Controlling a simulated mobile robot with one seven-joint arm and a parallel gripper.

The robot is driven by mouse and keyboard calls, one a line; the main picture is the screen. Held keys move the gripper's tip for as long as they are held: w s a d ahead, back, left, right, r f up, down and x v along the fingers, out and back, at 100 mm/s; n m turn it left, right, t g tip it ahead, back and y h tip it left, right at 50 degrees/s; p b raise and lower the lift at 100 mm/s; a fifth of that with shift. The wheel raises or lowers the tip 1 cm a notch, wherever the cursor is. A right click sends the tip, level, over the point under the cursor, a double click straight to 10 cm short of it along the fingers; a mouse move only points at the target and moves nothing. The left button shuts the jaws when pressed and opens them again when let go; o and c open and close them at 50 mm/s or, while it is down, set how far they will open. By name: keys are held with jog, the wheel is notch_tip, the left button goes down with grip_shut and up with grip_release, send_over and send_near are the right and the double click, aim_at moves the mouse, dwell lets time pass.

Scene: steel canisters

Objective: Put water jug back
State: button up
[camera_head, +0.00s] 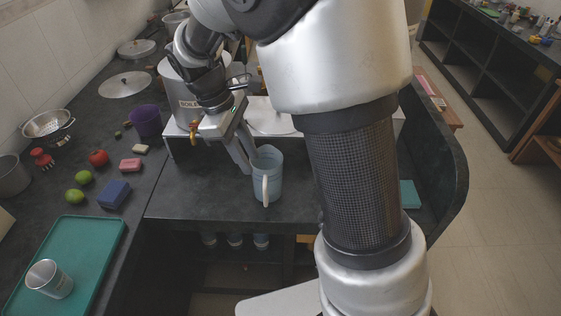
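A light blue water jug (274,172) stands upright on the dark counter near its front edge, with its pale handle facing the camera. My gripper (251,166) reaches down from the upper left, and its fingertips are at the left side of the jug's rim. The fingers overlap in this view, so I cannot tell whether they are apart or closed on the jug's wall.
A large steel canister (183,92) stands behind my gripper. A purple cup (146,121), a blue block (114,194), fruit and a green tray (92,238) with a steel tumbler (49,279) lie to the left. The counter left of the jug is clear.

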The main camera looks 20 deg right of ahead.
jog(key=s+d+r+m+t+y, duration=0.1)
jog(key=s+d+r+m+t, duration=0.2)
jog(key=s+r+m, duration=0.3)
jog(key=s+d+r+m+t+y, duration=0.2)
jog(key=s+r+m, duration=0.3)
jog(key=s, duration=0.6)
notch_tip(320, 180, up, 2)
jog(key=shift+d+r+m+t, duration=0.1)
jog(key=shift+d+m+t, duration=0.3)
jog(key=shift+d+t, duration=0.25)
